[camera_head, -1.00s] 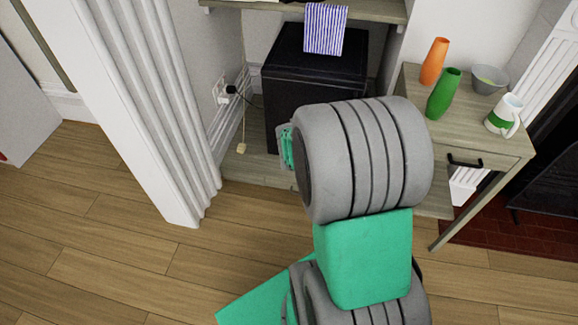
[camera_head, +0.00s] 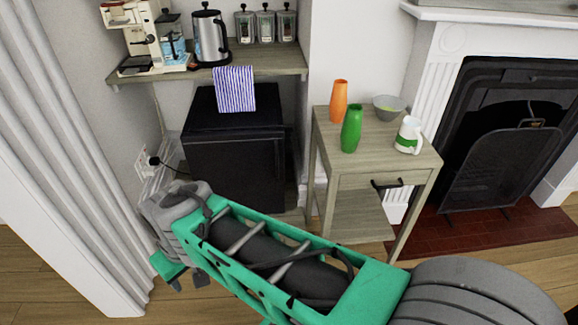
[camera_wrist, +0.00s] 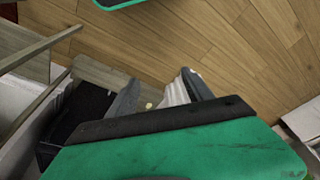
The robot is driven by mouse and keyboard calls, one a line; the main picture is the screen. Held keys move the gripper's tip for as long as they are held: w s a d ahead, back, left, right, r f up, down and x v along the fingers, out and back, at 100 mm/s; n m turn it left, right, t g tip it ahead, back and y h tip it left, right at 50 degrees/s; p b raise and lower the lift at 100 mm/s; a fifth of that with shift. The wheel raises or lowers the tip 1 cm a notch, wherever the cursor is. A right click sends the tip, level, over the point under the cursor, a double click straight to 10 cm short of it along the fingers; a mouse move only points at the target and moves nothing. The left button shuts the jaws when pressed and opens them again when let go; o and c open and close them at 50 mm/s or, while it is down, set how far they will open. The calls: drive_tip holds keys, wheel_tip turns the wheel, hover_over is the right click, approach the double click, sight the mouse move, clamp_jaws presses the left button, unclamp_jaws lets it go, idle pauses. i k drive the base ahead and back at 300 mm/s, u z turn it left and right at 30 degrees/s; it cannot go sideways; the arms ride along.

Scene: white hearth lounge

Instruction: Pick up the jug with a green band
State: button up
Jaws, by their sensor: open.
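The jug with a green band (camera_head: 408,136) is white and stands upright on the small wooden side table (camera_head: 378,160), near its right edge. Its handle points right. My gripper (camera_wrist: 163,90) shows in the wrist view as two grey fingers set apart, with nothing between them. In the head view my arm reaches left across the front, below the black fridge, well away from the jug. The fingers are hard to make out there. The jug is not in the wrist view.
A green vase (camera_head: 351,129), an orange vase (camera_head: 339,101) and a grey bowl (camera_head: 388,106) share the table with the jug. A black fridge (camera_head: 235,160) stands to the left. A shelf above holds a kettle (camera_head: 210,38) and canisters. A fireplace (camera_head: 505,135) is at right.

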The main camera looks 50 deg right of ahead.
sight(409, 138)
drive_tip(key=u, duration=0.15)
drive_tip(key=k, duration=0.35)
drive_tip(key=z, duration=0.6)
drive_tip(key=i, duration=0.3)
drive_tip(key=z, duration=1.55)
